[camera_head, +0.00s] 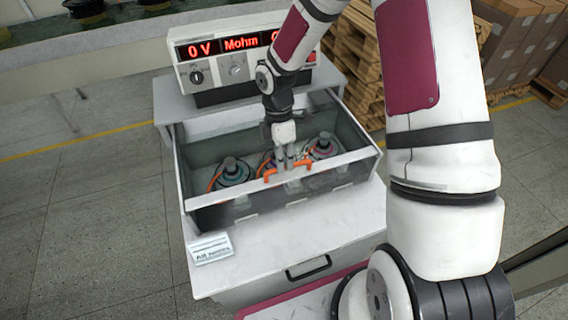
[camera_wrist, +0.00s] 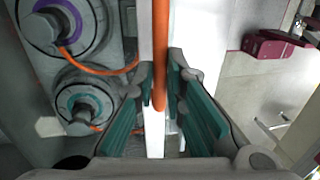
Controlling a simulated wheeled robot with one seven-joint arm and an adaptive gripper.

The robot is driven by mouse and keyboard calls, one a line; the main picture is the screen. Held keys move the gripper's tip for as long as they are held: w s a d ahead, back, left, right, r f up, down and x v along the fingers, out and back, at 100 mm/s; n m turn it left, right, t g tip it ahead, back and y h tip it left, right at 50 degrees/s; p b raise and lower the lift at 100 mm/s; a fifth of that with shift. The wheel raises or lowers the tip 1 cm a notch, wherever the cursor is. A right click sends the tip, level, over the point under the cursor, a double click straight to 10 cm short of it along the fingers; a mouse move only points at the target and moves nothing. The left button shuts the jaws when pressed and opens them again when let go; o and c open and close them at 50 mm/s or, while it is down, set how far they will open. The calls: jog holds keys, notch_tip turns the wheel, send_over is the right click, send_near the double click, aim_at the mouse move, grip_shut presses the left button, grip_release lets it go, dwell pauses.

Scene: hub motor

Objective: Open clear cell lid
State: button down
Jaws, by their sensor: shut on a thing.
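The clear cell (camera_head: 186,190) is a see-through box with white edges on the grey bench. An orange handle (camera_head: 272,175) sits on the white front edge bar of its lid (camera_head: 350,158). My gripper (camera_head: 285,160) reaches down from above and is shut on the handle. In the wrist view, the orange handle (camera_wrist: 160,40) runs between the green-padded fingers of my gripper (camera_wrist: 161,85), along the white bar. The clear panel is hard to make out, so I cannot tell the lid's exact angle.
Several hub motors with orange cables, one (camera_head: 232,172) at the left, sit inside the cell. A meter (camera_head: 240,62) with red digits stands behind it. A small sign (camera_head: 211,247) lies at the bench's front left. Pallets and boxes (camera_head: 515,40) stand at the back right.

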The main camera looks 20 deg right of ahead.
jog(key=w+b, duration=1.2)
jog(key=w, duration=0.8)
jog(key=shift+w+f, duration=0.15)
jog(key=shift+w, duration=0.25)
jog(key=shift+w+b, duration=0.5)
jog(key=shift+w, duration=0.1)
jog(key=c, duration=1.7)
grip_release()
jog(key=shift+o, duration=0.2)
jog(key=r, duration=0.4)
jog(key=w+r, duration=0.1)
jog(key=r, duration=0.3)
jog(key=w+r, duration=0.1)
jog(key=r, duration=0.3)
jog(key=shift+w, duration=0.2)
jog(key=shift+r, duration=0.1)
